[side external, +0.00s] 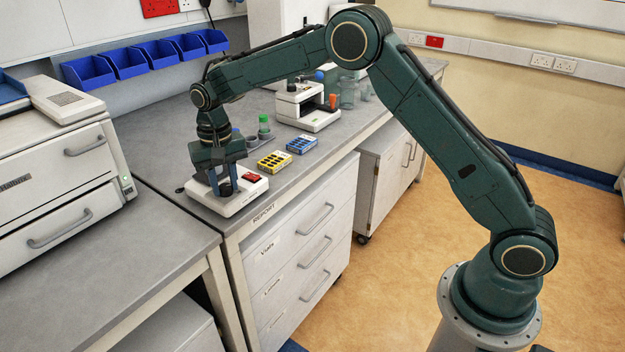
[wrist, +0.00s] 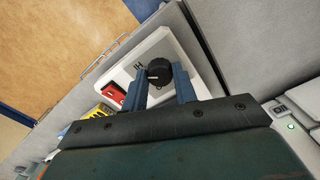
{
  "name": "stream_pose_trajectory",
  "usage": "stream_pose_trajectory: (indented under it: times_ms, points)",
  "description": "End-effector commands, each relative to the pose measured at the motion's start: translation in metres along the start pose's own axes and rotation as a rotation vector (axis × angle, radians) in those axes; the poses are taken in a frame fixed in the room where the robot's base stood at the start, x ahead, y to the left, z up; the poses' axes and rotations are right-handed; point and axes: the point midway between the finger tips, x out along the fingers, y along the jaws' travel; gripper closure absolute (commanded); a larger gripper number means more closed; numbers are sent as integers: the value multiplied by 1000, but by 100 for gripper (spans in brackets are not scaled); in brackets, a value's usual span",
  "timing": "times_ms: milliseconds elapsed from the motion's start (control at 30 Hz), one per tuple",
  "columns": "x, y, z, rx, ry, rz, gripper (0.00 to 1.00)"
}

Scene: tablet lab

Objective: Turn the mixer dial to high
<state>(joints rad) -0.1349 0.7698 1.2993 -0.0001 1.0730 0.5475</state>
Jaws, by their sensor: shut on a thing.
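The mixer is a low white unit with a black dial. It stands near the front edge of the bench in the side external view (side external: 230,203) and below my gripper in the wrist view (wrist: 165,48). The dial (wrist: 159,70) has a white pointer line, which points left in the wrist view, towards the side with the "HI" mark (wrist: 138,68). My gripper (wrist: 159,82) has its blue fingers on either side of the dial and is shut on it. In the side external view my gripper (side external: 226,188) points down over the mixer and partly hides the dial.
A yellow rack (side external: 274,161) and a blue rack (side external: 301,145) lie further along the bench. A green-capped tube (side external: 264,126) and a white instrument (side external: 308,110) stand behind.

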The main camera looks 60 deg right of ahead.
Motion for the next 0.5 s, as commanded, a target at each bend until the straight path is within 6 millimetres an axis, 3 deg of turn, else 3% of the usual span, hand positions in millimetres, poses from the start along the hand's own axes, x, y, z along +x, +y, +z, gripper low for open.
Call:
stream_pose_trajectory:
  times_ms: [500]
  points:
    - [-1, 0, 0, 171, 2, -2, 95]
